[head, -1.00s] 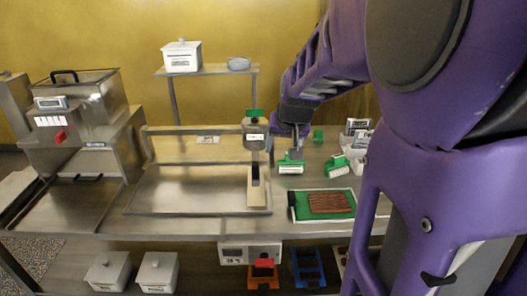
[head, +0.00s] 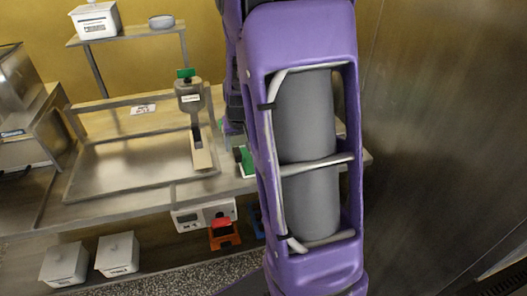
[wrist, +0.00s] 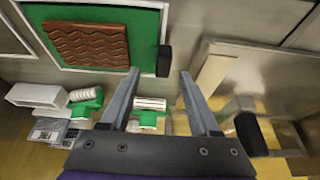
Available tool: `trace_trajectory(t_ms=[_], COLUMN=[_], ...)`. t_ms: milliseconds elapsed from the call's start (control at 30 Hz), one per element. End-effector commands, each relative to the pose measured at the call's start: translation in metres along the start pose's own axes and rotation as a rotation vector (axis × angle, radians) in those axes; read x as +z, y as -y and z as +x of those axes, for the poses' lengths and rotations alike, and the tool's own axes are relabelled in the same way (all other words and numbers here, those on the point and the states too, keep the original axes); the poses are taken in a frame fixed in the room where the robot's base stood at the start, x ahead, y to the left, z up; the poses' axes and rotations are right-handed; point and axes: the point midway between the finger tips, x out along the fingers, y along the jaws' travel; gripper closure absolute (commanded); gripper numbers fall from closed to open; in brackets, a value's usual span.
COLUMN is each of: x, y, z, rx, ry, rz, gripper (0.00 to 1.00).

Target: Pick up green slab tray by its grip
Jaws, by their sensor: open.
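The green slab tray (wrist: 148,18) lies on the steel table at the top of the wrist view, with a brown ridged slab (wrist: 88,44) on it. Its black grip (wrist: 164,61) sticks up at the tray's right edge in that view. My gripper (wrist: 158,72) is open and empty. Its fingertips point at the grip, one to either side in the picture; whether they are level with it I cannot tell. In the head view my arm hides most of the tray; only a green and white sliver (head: 245,161) shows beside it.
Green-handled tools (wrist: 85,100) and white boxes (wrist: 38,95) lie below the tray in the wrist view. A dispenser post (head: 190,98) and a shallow steel pan (head: 135,170) stand left of my arm. A steel wall (head: 440,130) is at right.

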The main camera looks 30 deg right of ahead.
Motion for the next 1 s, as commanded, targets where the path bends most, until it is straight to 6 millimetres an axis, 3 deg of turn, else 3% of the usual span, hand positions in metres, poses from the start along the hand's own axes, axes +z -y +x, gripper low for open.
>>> trace_trajectory(t_ms=[167,433,767,1000], x=[0.0,0.001,-0.001,-0.001], y=[0.001,0.004,0.005,0.005], z=[0.011,0.049,0.057,0.056], rx=[0.0,0.0,0.0,-0.001], ry=[0.002,0.002,-0.001,-0.001], rz=[-0.001,0.0,0.0,0.0], gripper=[0.38,0.38,0.38,0.77])
